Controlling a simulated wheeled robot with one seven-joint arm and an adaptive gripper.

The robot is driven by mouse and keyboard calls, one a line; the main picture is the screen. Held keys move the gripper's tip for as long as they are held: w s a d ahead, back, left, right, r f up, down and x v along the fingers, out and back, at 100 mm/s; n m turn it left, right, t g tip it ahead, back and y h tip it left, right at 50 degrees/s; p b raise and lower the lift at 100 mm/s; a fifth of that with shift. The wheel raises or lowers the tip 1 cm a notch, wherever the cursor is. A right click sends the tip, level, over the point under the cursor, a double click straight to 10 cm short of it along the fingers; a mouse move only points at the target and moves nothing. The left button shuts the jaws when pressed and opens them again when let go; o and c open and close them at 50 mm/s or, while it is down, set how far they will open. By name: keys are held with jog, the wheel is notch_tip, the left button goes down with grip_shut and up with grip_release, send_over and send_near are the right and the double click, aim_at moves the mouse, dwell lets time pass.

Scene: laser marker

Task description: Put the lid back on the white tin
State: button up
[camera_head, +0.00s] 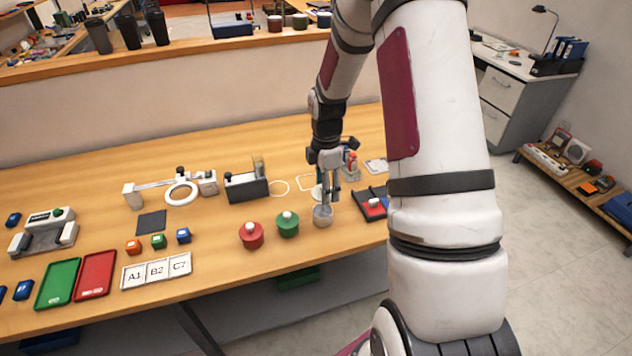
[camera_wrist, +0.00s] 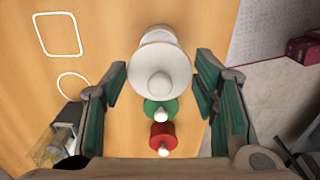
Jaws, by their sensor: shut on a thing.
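The white tin (camera_head: 322,216) stands near the front edge of the wooden table, right of the green tin, and my gripper (camera_head: 329,194) is directly above it. In the wrist view, the white lid (camera_wrist: 160,66), a disc with a round knob facing the camera, lies between the two green-padded fingers of my gripper (camera_wrist: 162,78). My gripper is shut on the lid across its sides. Part of the white tin (camera_wrist: 158,35) shows behind the lid, and the lid hides the rest. I cannot tell whether the lid touches the tin's rim.
The green tin (camera_head: 287,224) and red tin (camera_head: 251,235), both with white knobs, stand close on the left. A dark block-shaped device (camera_head: 246,186) stands behind. The table's front edge is near.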

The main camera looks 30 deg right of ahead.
jog(key=shift+w+f+b, duration=0.1)
jog(key=shift+f+b, duration=0.75)
jog(key=shift+f, duration=2.05)
jog(key=shift+f+p, duration=0.15)
jog(key=shift+p, duration=0.25)
dwell(0.9)
jog(key=o, duration=1.4)
jog(key=shift+r+p, duration=1.35)
jog(key=shift+r, duration=2.15)
